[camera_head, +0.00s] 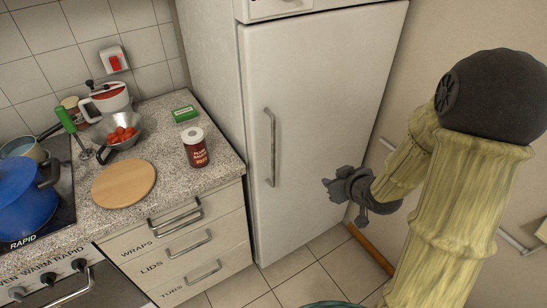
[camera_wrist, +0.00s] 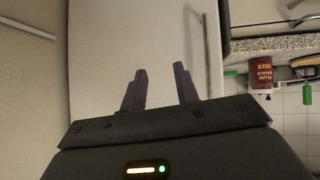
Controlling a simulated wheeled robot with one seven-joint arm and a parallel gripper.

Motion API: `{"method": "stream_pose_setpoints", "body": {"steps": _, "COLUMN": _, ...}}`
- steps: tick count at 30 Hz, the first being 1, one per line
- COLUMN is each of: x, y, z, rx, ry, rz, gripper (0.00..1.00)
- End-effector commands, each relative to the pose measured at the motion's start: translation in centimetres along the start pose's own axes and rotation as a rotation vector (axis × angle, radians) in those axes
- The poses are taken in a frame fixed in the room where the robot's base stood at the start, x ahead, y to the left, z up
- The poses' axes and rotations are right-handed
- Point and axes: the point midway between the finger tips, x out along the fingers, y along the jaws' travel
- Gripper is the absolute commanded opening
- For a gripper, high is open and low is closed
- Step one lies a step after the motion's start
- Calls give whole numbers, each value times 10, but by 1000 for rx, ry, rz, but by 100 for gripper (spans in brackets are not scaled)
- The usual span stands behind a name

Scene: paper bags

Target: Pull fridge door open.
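The white fridge door (camera_head: 315,110) is closed, with a vertical metal bar handle (camera_head: 270,148) along its left side. In the wrist view the door (camera_wrist: 110,45) fills the middle and the handle (camera_wrist: 206,45) stands to the right of my fingers. My gripper (camera_head: 328,184) is in front of the lower part of the door, to the right of the handle and apart from it. In the wrist view my gripper (camera_wrist: 160,88) has its two fingers spread with nothing between them.
A speckled counter (camera_head: 165,150) left of the fridge holds a sauce jar (camera_head: 195,148), a round wooden board (camera_head: 124,184) and a green box (camera_head: 185,113). A blue pot (camera_head: 25,200) stands on the hob. Drawers (camera_head: 185,245) face the open tiled floor (camera_head: 290,265). A wall rises right of the fridge.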

Motion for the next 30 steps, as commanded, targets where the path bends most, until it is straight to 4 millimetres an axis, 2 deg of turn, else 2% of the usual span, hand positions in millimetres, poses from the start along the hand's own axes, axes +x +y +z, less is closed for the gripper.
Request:
{"method": "stream_pose_setpoints", "body": {"steps": 1, "x": 14, "y": -4, "z": 7, "rx": -11, "ry": 63, "rz": -36, "gripper": 30}}
{"method": "stream_pose_setpoints", "body": {"steps": 6, "x": 32, "y": -23, "z": 2, "rx": -35, "ry": 323, "rz": -174, "gripper": 30}}
{"method": "stream_pose_setpoints", "body": {"steps": 13, "x": 25, "y": -41, "z": -7, "rx": 3, "ry": 628, "rz": -328, "gripper": 30}}
{"method": "stream_pose_setpoints", "body": {"steps": 20, "x": 16, "y": -42, "z": -11, "rx": 17, "ry": 700, "rz": -358, "gripper": 30}}
{"method": "stream_pose_setpoints", "body": {"steps": 30, "x": 20, "y": -43, "z": -14, "rx": 17, "ry": 696, "rz": -354, "gripper": 30}}
